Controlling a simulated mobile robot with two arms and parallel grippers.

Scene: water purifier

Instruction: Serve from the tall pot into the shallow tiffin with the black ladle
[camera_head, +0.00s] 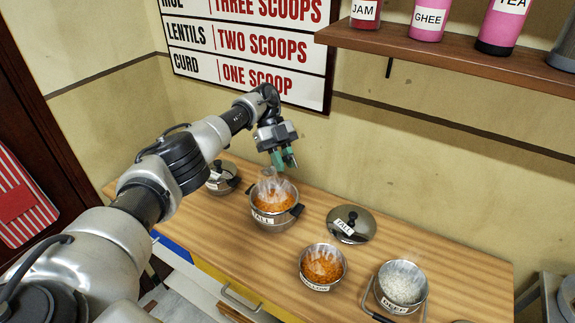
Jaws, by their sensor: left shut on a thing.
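The tall pot (288,222), a steel pot labelled TALL, stands open on the counter with steaming orange food inside. The shallow tiffin (318,284) is a small steel bowl to its right and nearer; it holds orange food. My left gripper (284,160) hangs above the tall pot, its teal fingers pointing down and shut on the black ladle. The ladle itself is hard to make out among the fingers and steam. My right gripper is out of view.
The tall pot's lid (361,221) lies right of the pot. A deep tiffin (386,303) of white food stands at the right. A lidded pot (222,187) is at the left. A wall sign (262,45) lists scoops: lentils two. A shelf (450,57) holds jars.

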